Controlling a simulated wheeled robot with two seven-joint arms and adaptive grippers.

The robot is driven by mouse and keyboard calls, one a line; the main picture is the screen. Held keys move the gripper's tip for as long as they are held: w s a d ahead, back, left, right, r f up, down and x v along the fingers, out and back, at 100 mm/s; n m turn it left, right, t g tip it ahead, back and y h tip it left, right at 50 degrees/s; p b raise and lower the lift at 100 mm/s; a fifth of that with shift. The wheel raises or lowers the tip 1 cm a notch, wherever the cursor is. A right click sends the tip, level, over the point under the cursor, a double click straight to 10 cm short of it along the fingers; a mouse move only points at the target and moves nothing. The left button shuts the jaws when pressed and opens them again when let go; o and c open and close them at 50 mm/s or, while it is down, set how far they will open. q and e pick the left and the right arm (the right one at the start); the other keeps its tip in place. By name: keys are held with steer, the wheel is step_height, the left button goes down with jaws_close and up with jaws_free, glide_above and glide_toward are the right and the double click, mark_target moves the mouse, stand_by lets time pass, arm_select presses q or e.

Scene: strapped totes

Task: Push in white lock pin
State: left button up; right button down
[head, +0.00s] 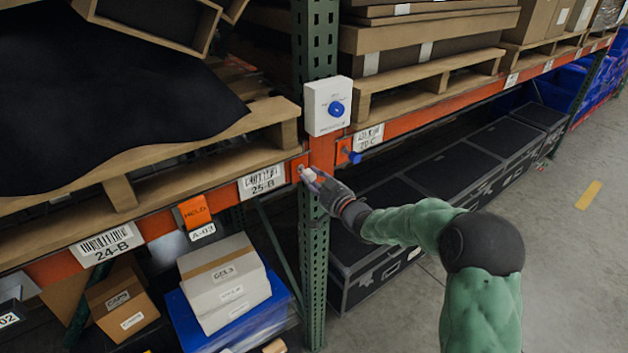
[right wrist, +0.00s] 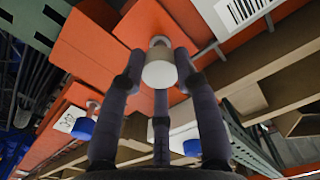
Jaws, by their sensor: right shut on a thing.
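The white lock pin (head: 307,174) sits at the left end plate of the orange beam, beside the green upright. In the right wrist view its white round head (right wrist: 160,71) and a short metal shank show at the orange plate; a gap of shank shows between head and plate. My right gripper (head: 313,180) is shut on the white pin, with its dark fingers around the head (right wrist: 162,80). A blue lock pin (head: 354,157) sits in the beam to the right, apart from the gripper. My left gripper is not in view.
Pallets overhang above. Black cases (head: 435,180) stand below right.

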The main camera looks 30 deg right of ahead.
mark_target(312, 177)
steer(key=w+b, duration=0.1)
steer(key=w, duration=0.2)
steer(key=shift+r+b, duration=0.15)
steer(key=shift+b, duration=0.25)
steer(key=shift+r, duration=0.25)
steer(key=c, duration=1.2)
jaws_free()
steer(key=o, duration=0.3)
steer(key=shift+w+f, duration=0.15)
steer(key=s, duration=1.2)
steer(key=shift+d, duration=0.4)
